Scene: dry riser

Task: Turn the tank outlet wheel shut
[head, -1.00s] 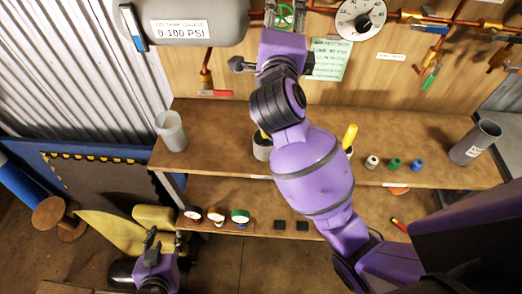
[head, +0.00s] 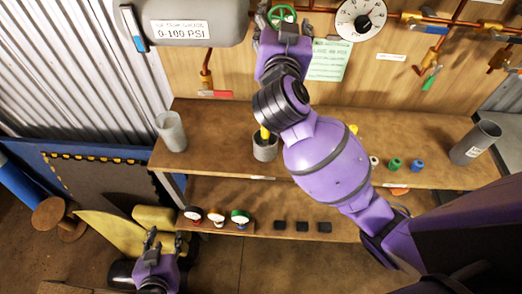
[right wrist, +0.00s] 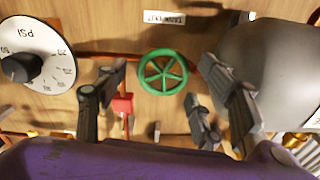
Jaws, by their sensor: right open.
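The green spoked tank outlet wheel (head: 281,12) is on the wooden panel beside the grey tank (head: 195,22). It also shows whole in the right wrist view (right wrist: 163,73), below a small white label (right wrist: 164,18) on the panel. My right gripper (head: 287,27) is at the wheel's lower side in the head view. In the right wrist view its open fingers (right wrist: 162,88) stand left and right of the wheel, apart from it, with nothing between them held. My left gripper (head: 161,241) is low at the left of the head view, open and empty, far from the wheel.
A pressure dial (head: 361,18) is right of the wheel. A red-handled valve (right wrist: 122,104) is close to the gripper's finger. Copper pipes (head: 410,16) cross the panel. A wooden shelf (head: 220,125) below carries cups and small parts.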

